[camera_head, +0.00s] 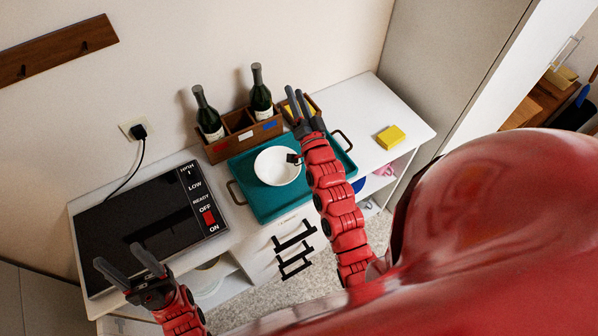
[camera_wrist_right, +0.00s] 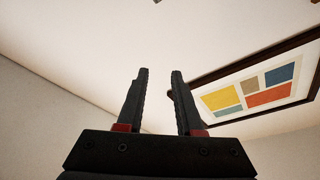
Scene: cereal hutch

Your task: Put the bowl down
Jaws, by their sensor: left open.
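A white bowl (camera_head: 276,167) rests upright in the teal tray (camera_head: 246,194) on the white counter. Its right rim is partly covered by a dark part of my right arm. My right gripper (camera_head: 295,91) is beyond the bowl, near the wooden bottle crate, pointing up. The right wrist view shows my right gripper's fingers (camera_wrist_right: 160,72) apart with nothing between them. My left gripper (camera_head: 118,254) is open and empty, over the front left corner of the counter by the black cooktop.
The black cooktop (camera_head: 130,220) fills the left of the counter. A wooden crate (camera_head: 228,149) with two dark bottles stands behind the tray. A yellow sponge (camera_head: 390,137) lies at the right, with bare counter around it. Black drawer handles (camera_head: 294,235) stick out in front.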

